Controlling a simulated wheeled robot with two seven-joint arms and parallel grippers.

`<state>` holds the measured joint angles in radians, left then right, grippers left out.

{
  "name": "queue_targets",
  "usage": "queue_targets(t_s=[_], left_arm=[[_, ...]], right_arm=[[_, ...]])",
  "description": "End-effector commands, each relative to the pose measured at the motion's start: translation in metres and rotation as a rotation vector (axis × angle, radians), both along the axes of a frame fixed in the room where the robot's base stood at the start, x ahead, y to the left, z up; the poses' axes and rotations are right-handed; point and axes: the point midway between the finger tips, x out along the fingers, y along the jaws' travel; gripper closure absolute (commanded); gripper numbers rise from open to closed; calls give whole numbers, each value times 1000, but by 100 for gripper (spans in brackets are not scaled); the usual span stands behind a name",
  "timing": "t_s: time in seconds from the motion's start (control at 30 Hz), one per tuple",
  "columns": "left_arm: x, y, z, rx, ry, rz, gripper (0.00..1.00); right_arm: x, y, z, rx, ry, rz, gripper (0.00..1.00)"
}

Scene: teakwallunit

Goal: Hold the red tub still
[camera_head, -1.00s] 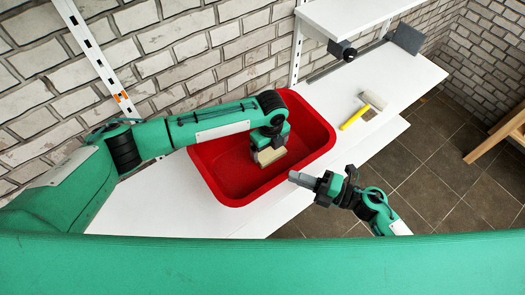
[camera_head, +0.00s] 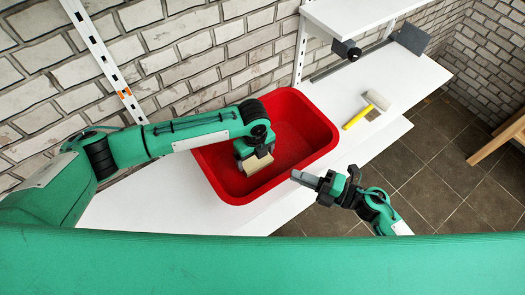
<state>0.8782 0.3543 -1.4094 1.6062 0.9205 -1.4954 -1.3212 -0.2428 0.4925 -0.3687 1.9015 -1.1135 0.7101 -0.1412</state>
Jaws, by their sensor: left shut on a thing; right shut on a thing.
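The red tub (camera_head: 312,125) stands on the white shelf, its open top facing up.
A roller with a yellow handle (camera_head: 358,118) lies on the white shelf (camera_head: 405,78) right of the tub. A dark grey plate (camera_head: 411,37) and a black round-ended thing (camera_head: 345,50) are farther back. A brick wall runs behind; a wooden frame (camera_head: 497,138) stands at the right.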

Motion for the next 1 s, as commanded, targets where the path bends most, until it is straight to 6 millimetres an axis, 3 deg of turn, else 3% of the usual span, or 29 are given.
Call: queue_targets(t_s=[0.13,0.23,0.8,1.0], left_arm=[[-4,6,2,1,1,1,31],[-4,6,25,0,-2,-1,31],[-4,5,74,-1,-1,-1,31],[-4,6,82,1,-1,-1,31]], right_arm=[[-1,-1,-6,-8,8,0,100],[-1,-1,-6,-8,8,0,100],[-1,-1,-6,-8,8,-1,100],[-1,-1,-6,-8,8,-1,100]])
